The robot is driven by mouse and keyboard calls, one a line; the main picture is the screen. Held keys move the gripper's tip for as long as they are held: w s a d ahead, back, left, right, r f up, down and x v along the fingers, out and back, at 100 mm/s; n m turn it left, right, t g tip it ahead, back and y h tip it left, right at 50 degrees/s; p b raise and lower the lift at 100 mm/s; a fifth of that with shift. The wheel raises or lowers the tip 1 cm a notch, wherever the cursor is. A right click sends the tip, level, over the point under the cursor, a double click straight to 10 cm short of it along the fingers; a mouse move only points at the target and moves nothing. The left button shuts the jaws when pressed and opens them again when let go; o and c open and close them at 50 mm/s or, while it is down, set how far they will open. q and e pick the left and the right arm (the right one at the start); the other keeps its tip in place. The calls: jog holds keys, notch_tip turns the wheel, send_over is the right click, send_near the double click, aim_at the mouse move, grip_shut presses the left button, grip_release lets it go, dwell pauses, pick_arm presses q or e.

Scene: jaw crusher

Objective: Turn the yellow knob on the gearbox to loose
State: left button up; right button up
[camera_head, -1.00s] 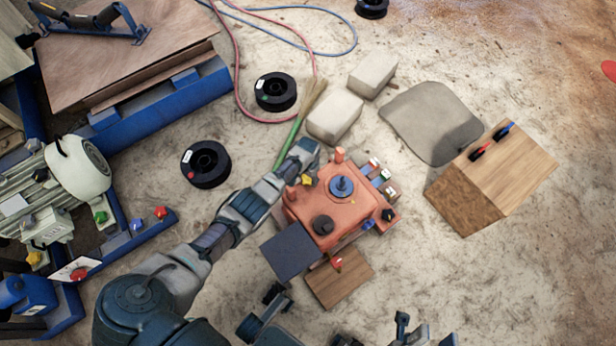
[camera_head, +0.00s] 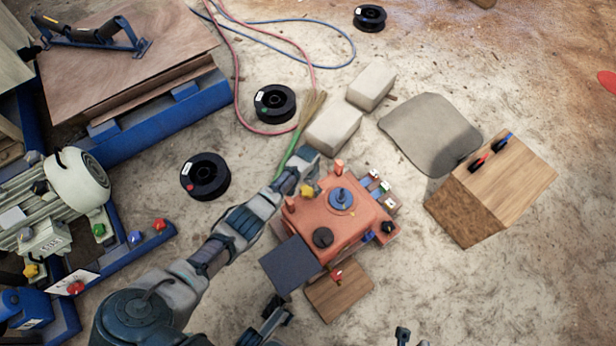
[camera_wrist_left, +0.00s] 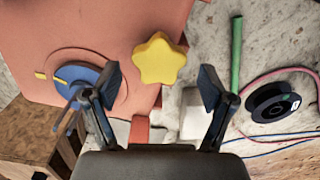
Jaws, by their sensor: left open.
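The orange-red gearbox (camera_head: 352,232) sits on the floor right of centre in the head view. Its yellow star-shaped knob (camera_head: 307,191) is on the upper left part of the housing. The left wrist view shows the knob (camera_wrist_left: 158,58) beyond and roughly between my left fingertips. My left gripper (camera_wrist_left: 160,80) is open and empty, with a finger on either side. In the head view my left gripper (camera_head: 300,168) is at the gearbox's upper left edge, close to the knob. Dark parts at the bottom edge seem mine; I cannot tell their jaw state.
A blue round part (camera_head: 341,197) and a dark cap (camera_head: 323,238) rise from the gearbox top. A green-handled brush (camera_head: 292,145) and pale blocks (camera_head: 333,128) lie behind it. A wooden box (camera_head: 490,190) stands to the right. The floor at lower right is clear.

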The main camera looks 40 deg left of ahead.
aim_at(308, 190)
pick_arm(q)
notch_tip(308, 190, up, 10)
dwell(0.3)
jog(key=shift+f, duration=0.15)
